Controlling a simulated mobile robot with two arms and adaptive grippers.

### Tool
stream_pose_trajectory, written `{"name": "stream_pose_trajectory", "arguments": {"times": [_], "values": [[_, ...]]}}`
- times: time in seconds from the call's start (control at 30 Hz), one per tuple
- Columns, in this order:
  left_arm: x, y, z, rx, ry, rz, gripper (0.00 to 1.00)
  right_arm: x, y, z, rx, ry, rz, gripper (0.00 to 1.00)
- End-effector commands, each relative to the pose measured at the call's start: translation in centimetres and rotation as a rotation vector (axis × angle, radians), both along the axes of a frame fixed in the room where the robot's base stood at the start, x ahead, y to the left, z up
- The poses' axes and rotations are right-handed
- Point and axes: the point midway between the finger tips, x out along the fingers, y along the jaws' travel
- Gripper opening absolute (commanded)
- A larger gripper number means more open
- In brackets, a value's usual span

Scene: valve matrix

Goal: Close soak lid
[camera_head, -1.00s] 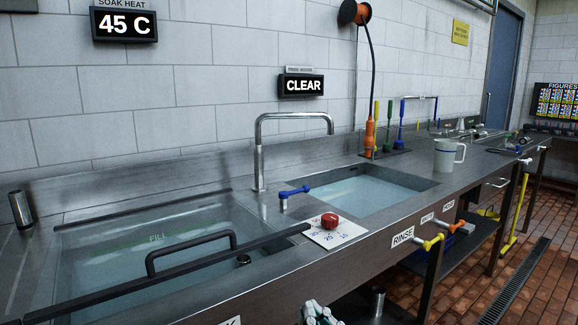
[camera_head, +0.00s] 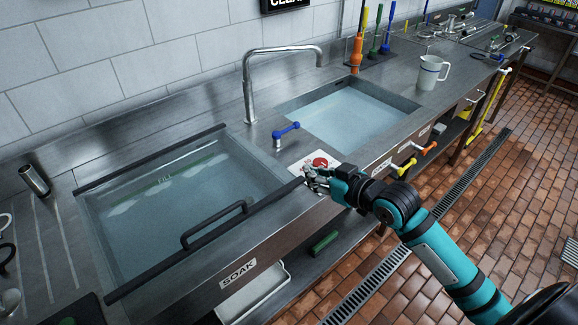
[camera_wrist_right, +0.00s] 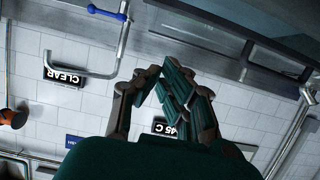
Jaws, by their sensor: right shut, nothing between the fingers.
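The soak lid (camera_head: 145,225) is a clear panel over the left basin, with dark bars along its back and front edges. Its black handle (camera_head: 213,224) is near the front bar, which ends at the right close to the red dial. I cannot tell whether the panel lies flat or is slightly raised at the front. My right gripper (camera_head: 312,180) is shut and empty, beside the front right corner of the lid and in front of the dial; contact is unclear. Its fingers also show together in the right wrist view (camera_wrist_right: 158,74). My left gripper is not in view.
The red dial (camera_head: 320,162) sits on a white plate by the gripper. A blue-handled valve (camera_head: 287,130) and a tall tap (camera_head: 248,90) stand behind. The open rinse basin (camera_head: 345,118) is to the right. A metal cup (camera_head: 34,179) lies at the left.

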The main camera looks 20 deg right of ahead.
Motion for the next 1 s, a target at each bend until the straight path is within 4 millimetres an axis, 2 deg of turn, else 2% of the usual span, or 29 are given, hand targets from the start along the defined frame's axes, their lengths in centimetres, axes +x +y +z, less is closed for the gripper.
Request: {"name": "stream_pose_trajectory", "arguments": {"times": [0.43, 0.53, 0.7, 1.0], "values": [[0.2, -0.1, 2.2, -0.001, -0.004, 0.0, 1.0, 8.1, 2.8, -2.8, 0.004, -0.003, 0.001, 0.0], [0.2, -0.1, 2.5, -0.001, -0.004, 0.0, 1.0, 7.9, 2.7, -4.7, -0.001, 0.004, 0.001, 0.0], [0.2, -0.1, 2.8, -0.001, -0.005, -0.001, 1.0, 7.7, 2.6, -6.4, 0.0, -0.001, 0.001, 0.0], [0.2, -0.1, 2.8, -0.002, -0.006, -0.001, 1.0, 7.6, 2.6, -7.1, -0.001, -0.003, 0.002, 0.0]]}}
